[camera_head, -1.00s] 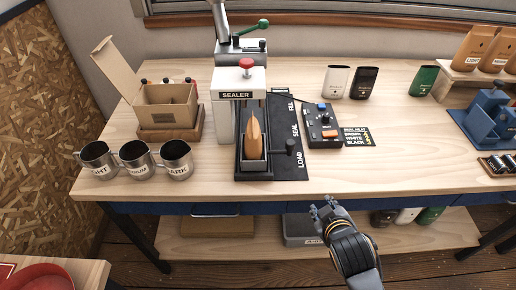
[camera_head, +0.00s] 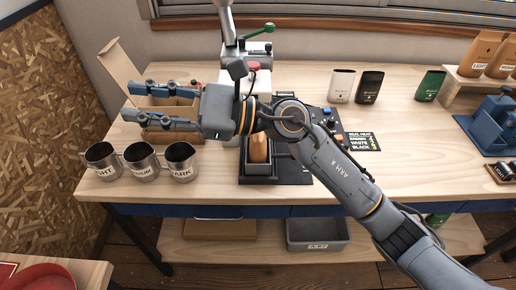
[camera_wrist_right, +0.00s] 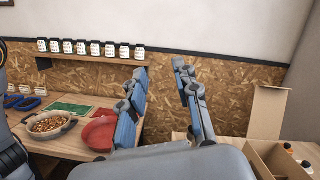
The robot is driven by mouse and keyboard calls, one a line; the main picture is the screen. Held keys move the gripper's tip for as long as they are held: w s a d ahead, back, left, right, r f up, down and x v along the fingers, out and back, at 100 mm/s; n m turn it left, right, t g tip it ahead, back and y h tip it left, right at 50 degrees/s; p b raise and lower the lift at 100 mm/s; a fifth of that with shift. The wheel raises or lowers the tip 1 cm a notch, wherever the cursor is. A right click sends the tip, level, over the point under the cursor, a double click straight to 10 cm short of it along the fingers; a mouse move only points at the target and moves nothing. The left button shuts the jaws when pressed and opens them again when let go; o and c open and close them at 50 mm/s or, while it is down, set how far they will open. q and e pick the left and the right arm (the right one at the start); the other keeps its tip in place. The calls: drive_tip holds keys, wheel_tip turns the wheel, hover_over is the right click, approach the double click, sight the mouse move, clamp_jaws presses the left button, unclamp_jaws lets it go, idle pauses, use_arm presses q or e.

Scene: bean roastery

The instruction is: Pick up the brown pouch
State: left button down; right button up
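The brown pouch (camera_head: 258,149) stands upright in the dark holder (camera_head: 258,171) of the sealer, in the middle of the table in the head view. My right arm reaches across the table and hides most of the sealer and the pouch's upper part. My right gripper (camera_head: 128,102) is left of the pouch and points left, with its fingers over the open cardboard box. Its fingers are spread apart with nothing between them; the right wrist view shows the same open fingers (camera_wrist_right: 167,98). My left gripper is not in view.
Three metal cups (camera_head: 141,161) stand at the table's front left. A white pouch (camera_head: 341,86), a black pouch (camera_head: 368,87) and a green pouch (camera_head: 428,86) stand at the back right. The cardboard box (camera_head: 166,121) holds small items. A blue device (camera_head: 488,125) stands at the right.

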wheel_tip(320, 180, down, 4)
drive_tip(key=a+n+g+h, duration=0.1)
drive_tip(key=a+n+h, duration=0.1)
drive_tip(key=n+h, duration=0.25)
drive_tip(key=n+t+h+p, duration=0.2)
drive_tip(key=n+t+h, duration=0.55)
drive_tip(key=h, duration=0.85)
hover_over(258, 143)
drive_tip(key=w, duration=0.1)
drive_tip(key=shift+n+g, duration=0.3)
drive_tip(key=shift+g, duration=0.05)
drive_tip(key=f, duration=1)
drive_tip(key=shift+w+f, duration=0.2)
drive_tip(key=shift+f, duration=0.2)
drive_tip(key=shift+w+f, duration=0.15)
drive_tip(key=shift+f, duration=0.4)
drive_tip(key=shift+w+f, duration=0.1)
drive_tip(key=shift+f, duration=0.15)
drive_tip(key=p+x, duration=0.2)
drive_tip(key=x, duration=0.1)
drive_tip(key=shift+w+f, duration=0.25)
drive_tip(key=shift+f, duration=0.05)
drive_tip(key=shift+w+f, duration=0.2)
drive_tip(key=shift+f, duration=0.25)
clamp_jaws()
